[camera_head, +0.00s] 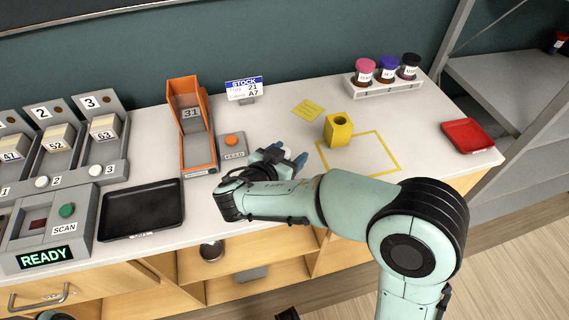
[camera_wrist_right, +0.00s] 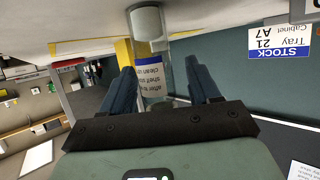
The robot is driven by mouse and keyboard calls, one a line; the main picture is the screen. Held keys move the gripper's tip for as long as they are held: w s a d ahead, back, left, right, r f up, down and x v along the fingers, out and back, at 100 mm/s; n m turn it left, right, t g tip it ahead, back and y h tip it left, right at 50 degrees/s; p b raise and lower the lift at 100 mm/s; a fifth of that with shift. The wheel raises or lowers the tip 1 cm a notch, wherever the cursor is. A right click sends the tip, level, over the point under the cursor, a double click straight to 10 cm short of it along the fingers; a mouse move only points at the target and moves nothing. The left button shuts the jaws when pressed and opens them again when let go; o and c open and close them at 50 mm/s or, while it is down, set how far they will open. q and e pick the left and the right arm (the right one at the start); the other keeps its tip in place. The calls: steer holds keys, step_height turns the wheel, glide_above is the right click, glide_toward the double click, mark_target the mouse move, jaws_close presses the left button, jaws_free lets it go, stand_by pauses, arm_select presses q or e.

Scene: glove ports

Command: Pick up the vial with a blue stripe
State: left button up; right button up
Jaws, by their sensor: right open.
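A pale cylinder (camera_wrist_right: 147,22), which looks like a vial, shows at the top of the right wrist view, in line with the gap between the fingers. My right gripper (camera_head: 289,158) is open over the counter, left of the yellow holder (camera_head: 338,129). My left gripper is out of view.
Pink-, purple- and black-capped jars stand in a white rack (camera_head: 388,88) at the back. A red tray (camera_head: 467,135) lies at the right. An orange chute (camera_head: 190,120), a feed button (camera_head: 232,142) and a black tray (camera_head: 141,210) are left. The yellow-outlined area (camera_head: 375,155) is mostly clear.

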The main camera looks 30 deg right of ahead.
steer(key=c, duration=1)
step_height(320, 180, up, 20)
steer(key=shift+r+p, duration=0.1)
steer(key=shift+p, duration=1.15)
